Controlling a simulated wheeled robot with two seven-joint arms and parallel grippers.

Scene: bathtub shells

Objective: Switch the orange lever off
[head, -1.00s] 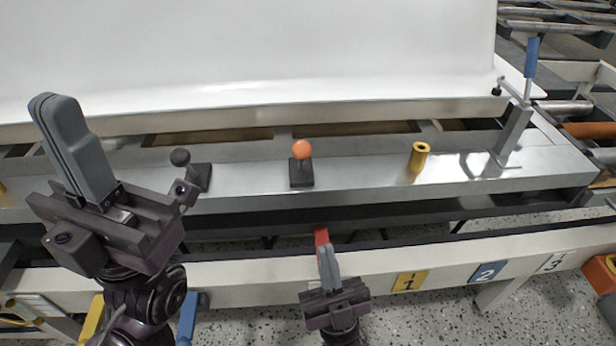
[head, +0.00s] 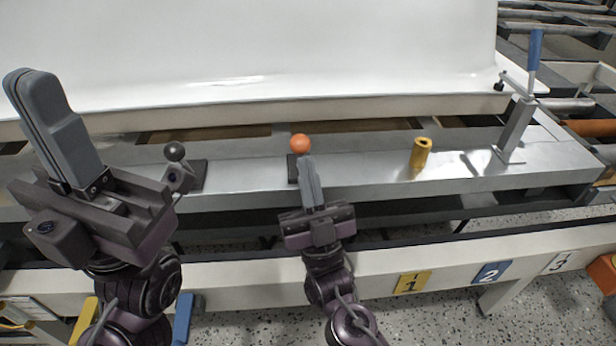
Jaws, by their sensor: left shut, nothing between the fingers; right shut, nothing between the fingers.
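The orange lever (head: 300,144) shows as an orange ball on a dark base, standing on the metal ledge (head: 360,178). Its stem and most of its base are hidden behind my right gripper (head: 305,160). The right gripper is shut and empty, its fingertips just below the orange ball in the picture; I cannot tell whether they touch the lever. My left gripper (head: 30,75) is shut and empty, raised at the left and pointing up, away from the orange lever.
A black-knobbed lever (head: 174,151) stands on the ledge to the left, near my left gripper. A yellow cylinder (head: 421,153) and a blue-handled clamp (head: 535,50) stand to the right. A white tub shell (head: 250,50) lies behind. Number plates mark the front beam.

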